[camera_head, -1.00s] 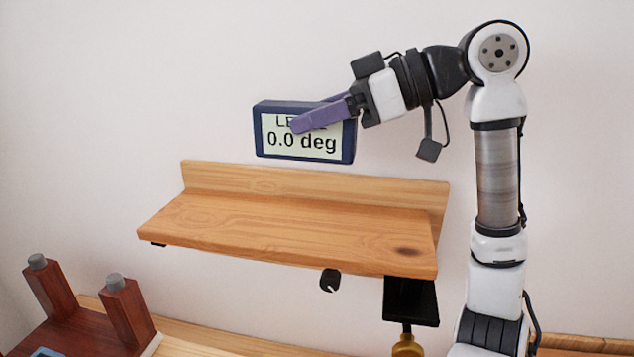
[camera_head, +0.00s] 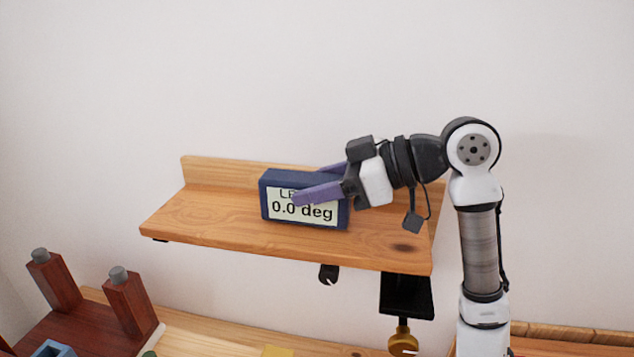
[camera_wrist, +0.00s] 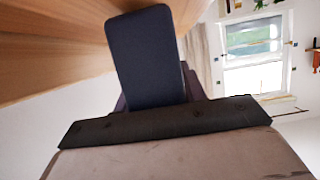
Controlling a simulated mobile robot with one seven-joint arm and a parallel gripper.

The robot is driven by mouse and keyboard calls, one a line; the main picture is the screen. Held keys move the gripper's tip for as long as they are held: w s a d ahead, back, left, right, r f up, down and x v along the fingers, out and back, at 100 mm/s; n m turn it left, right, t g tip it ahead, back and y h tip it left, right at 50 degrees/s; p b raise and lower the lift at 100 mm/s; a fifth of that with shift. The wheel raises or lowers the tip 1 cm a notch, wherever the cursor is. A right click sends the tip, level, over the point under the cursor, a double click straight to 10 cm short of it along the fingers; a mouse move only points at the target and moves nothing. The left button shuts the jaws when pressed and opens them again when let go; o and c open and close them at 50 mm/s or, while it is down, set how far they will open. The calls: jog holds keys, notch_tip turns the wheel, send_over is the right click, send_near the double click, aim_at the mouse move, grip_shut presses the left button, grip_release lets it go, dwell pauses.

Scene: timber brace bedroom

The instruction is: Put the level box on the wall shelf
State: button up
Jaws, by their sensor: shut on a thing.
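The level box (camera_head: 305,213) is dark blue with a pale screen reading "0.0 deg"; the upper word is partly hidden by a finger. It stands upright at the middle of the wooden wall shelf (camera_head: 200,222), its bottom at the shelf board, in front of the back rail. My gripper (camera_head: 318,185) is shut on the box from the right, one purple finger across its front and one behind. In the wrist view the box (camera_wrist: 148,58) sits between the fingers, beside the wood of the shelf (camera_wrist: 50,55). Whether its whole base touches the board cannot be told.
Below the shelf are a black bracket with a yellow knob (camera_head: 403,338) and a small dark hook (camera_head: 328,273). Dark red wooden posts (camera_head: 128,300) stand at the lower left. The shelf's left part is bare. A window (camera_wrist: 252,50) shows in the wrist view.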

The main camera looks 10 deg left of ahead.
jog(key=shift+f, duration=0.3)
jog(key=o, duration=1.2)
jog(key=shift+r, duration=0.3)
jog(key=b+v, duration=0.4)
jog(key=v, duration=0.8)
jog(key=shift+r, duration=0.1)
